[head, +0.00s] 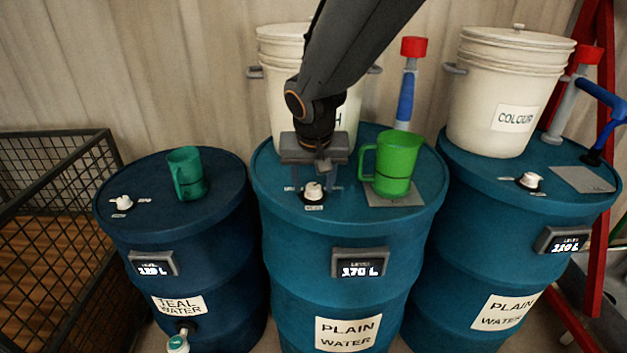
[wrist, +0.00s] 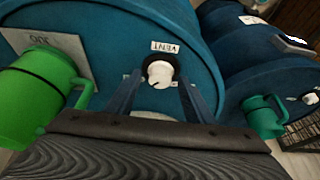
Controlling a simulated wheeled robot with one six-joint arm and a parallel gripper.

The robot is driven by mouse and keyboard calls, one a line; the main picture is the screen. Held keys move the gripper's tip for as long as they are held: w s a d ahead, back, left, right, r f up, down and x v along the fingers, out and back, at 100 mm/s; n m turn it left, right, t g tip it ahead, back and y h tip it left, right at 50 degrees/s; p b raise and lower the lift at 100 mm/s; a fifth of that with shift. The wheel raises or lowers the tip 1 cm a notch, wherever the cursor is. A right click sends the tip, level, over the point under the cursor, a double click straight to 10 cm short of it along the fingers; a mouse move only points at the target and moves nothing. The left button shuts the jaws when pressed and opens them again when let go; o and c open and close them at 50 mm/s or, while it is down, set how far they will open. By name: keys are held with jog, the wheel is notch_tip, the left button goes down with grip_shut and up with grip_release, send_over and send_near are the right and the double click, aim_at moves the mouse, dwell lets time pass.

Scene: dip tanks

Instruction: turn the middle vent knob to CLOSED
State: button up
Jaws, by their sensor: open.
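The middle vent knob (head: 313,191) is a small white knob on a dark base, on top of the middle blue drum (head: 278,262). In the wrist view the knob (wrist: 160,73) sits beyond and between the two fingertips, with a VENT label behind it. A dark pointer mark shows on the knob, but I cannot read which word it faces. My gripper (head: 315,182) hangs over the drum lid with its fingers pointing down at the knob. The gripper (wrist: 158,90) is open and empty, with one finger on each side of the knob. I cannot tell whether they touch it.
A green jug (head: 393,165) stands on a grey pad just right of my gripper. A white bucket (head: 283,60) stands behind it. Left drum (head: 222,225) holds a teal jug (head: 187,174) and another knob (head: 122,203). Right drum (head: 447,245) holds a COLOUR bucket (head: 480,100) and a knob (head: 530,181).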

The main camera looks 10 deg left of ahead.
jog(key=shift+c, duration=0.2)
jog(key=c, duration=1)
